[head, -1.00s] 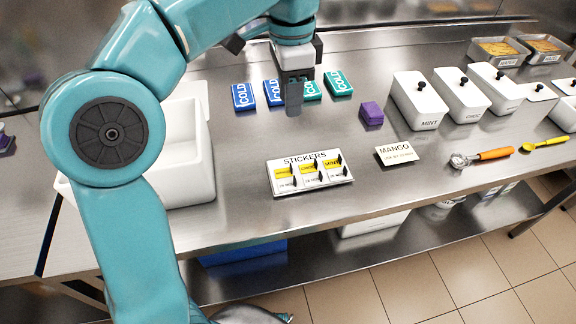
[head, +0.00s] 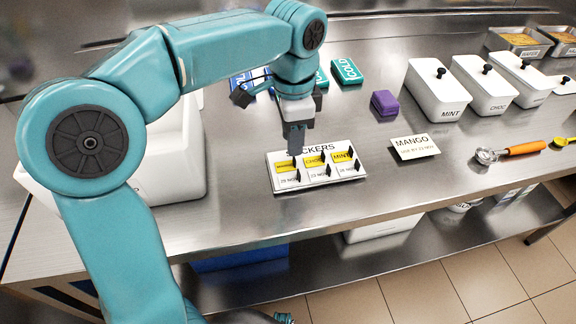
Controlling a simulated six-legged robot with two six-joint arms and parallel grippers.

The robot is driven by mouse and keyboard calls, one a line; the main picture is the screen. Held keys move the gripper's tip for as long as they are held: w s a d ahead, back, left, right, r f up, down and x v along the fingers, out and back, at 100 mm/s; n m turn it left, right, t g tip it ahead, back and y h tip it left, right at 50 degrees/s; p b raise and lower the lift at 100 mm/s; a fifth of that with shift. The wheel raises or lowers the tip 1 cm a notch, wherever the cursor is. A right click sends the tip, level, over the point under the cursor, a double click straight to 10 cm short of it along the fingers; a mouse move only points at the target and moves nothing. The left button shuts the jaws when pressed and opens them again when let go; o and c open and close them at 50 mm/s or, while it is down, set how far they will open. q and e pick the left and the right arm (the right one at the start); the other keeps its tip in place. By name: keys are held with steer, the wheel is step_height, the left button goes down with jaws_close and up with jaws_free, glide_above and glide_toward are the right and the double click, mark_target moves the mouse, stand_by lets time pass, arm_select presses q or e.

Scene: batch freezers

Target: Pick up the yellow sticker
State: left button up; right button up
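A white stickers board (head: 350,152) lies on the steel counter in the head view. It bears several yellow stickers in its upper row: one at the left (head: 286,165), one in the middle (head: 315,160) and one at the right (head: 342,156), each above a white date label. My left gripper (head: 297,150) points down over the board's upper left part, close to the left and middle yellow stickers, and hides part of the heading. Its fingers show nearly edge-on, so I cannot see whether they are apart. Contact with the board cannot be told. My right gripper is out of view.
A white MANGO card (head: 415,147) lies right of the board, with a purple block (head: 384,103) behind it. Blue and teal COLD packs (head: 346,71) lie farther back. White lidded tubs (head: 437,92) and an orange-handled scoop (head: 512,150) are at the right. A white bin stands left.

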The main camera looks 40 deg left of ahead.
arm_select(q)
step_height(320, 180, down, 5)
steer(key=shift+w+d+f+b, duration=0.1)
steer(key=shift+f+b, duration=0.05)
steer(key=shift+b, duration=0.55)
steer(key=c, duration=0.6)
step_height(320, 180, up, 20)
steer(key=p, duration=0.7)
step_height(320, 180, up, 6)
steer(key=p, duration=0.7)
glide_above(294, 158)
stand_by(0.5)
